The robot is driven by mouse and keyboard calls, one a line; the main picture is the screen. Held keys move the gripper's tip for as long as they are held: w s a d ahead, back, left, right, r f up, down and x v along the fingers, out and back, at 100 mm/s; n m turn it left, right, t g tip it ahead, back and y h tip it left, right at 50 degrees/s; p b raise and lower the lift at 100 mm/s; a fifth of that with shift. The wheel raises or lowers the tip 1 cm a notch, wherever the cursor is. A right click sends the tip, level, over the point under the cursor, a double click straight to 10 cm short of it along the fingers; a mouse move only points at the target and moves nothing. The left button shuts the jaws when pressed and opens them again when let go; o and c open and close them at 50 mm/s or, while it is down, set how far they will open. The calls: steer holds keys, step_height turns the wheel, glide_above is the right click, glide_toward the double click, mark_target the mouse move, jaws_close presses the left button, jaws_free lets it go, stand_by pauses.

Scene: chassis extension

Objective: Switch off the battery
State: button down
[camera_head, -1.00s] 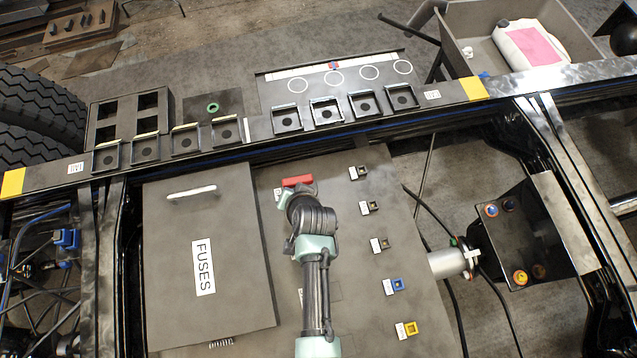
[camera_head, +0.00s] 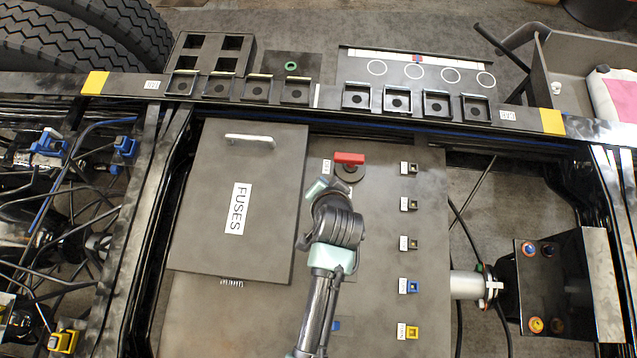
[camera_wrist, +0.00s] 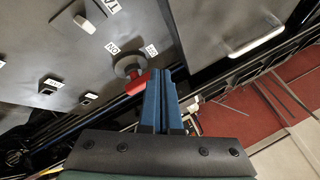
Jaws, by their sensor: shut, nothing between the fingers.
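The battery switch has a red handle (camera_head: 349,158) on a dark round base (camera_head: 350,173), set in the grey panel (camera_head: 380,190) right of the fuses cover. The handle lies crosswise in the head view. My gripper (camera_head: 322,187) is just below and left of the switch there. In the wrist view the red handle (camera_wrist: 138,83) and its round base (camera_wrist: 128,65) show left of my closed blue fingers (camera_wrist: 163,75), with small white labels (camera_wrist: 113,48) beside the base. The fingers are shut and empty. I cannot tell whether they touch the handle.
The fuses cover (camera_head: 238,200) with a pale handle (camera_head: 250,141) stands left of my gripper. Several small sockets (camera_head: 409,204) run down the panel's right side. A dark chassis rail (camera_head: 330,108) with square holders crosses behind the switch.

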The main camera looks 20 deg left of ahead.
steer(key=shift+s+a+r, duration=0.2)
steer(key=shift+s+r, duration=0.25)
steer(key=shift+r, duration=0.15)
steer(key=shift+s+a+r, duration=0.15)
steer(key=shift+s+r, duration=0.25)
steer(key=shift+r, duration=0.15)
steer(key=shift+s, duration=0.15)
